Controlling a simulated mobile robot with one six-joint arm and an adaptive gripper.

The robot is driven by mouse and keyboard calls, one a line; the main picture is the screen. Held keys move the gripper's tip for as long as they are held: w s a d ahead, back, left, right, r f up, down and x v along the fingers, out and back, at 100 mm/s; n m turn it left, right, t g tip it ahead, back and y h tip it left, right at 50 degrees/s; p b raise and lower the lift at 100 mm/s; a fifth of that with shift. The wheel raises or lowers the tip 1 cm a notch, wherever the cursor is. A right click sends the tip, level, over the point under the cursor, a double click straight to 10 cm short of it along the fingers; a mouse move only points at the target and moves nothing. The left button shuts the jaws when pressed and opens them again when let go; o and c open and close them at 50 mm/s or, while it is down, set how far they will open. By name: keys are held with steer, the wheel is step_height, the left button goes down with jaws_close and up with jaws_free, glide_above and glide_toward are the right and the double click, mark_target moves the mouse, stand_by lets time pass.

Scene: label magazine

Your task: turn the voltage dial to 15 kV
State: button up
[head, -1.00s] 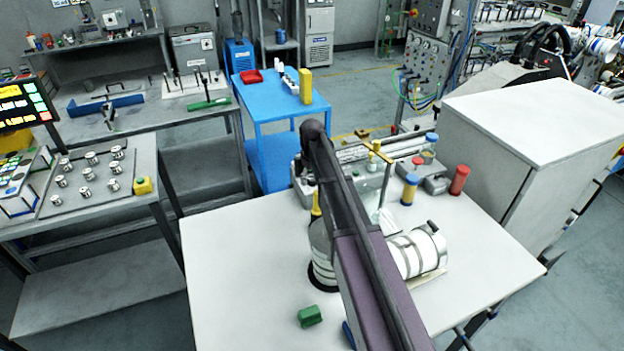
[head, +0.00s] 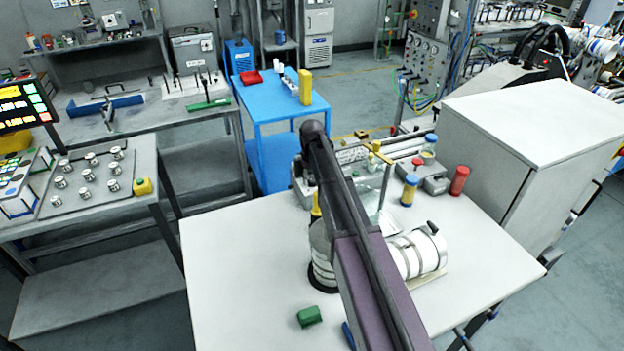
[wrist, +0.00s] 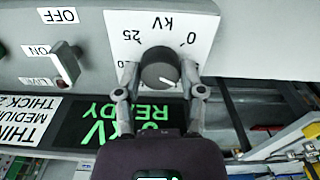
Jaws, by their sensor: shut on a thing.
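The voltage dial (wrist: 158,66) is a dark round knob on a white scale plate (wrist: 188,22), upside down in the wrist view. The plate reads 0, kV and 25, and another number at its left edge is partly covered. A white pointer mark on the knob points down and to the right in the picture, on the side where no number shows. My gripper (wrist: 160,84) has one finger on each side of the knob and is shut on it. In the head view, my arm hides the gripper and the dial does not show.
A lit green display (wrist: 140,122) reading READY and kV lies below the dial in the wrist view, partly covered by my fingers. An ON/OFF lever switch (wrist: 67,64) sits left. The head view shows a white table (head: 245,265) with a green block (head: 309,316).

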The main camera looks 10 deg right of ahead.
steer(key=m, duration=0.4)
steer(key=shift+d, duration=0.1)
steer(key=m, duration=0.4)
steer(key=shift+m, duration=0.4)
steer(key=m, duration=0.4)
steer(key=shift+d+m, duration=0.1)
steer(key=shift+m, duration=0.2)
steer(key=shift+s+m, duration=0.1)
steer(key=shift+m, duration=2.1)
steer(key=o, duration=1.1)
steer(key=shift+o, duration=0.2)
steer(key=shift+n, duration=0.3)
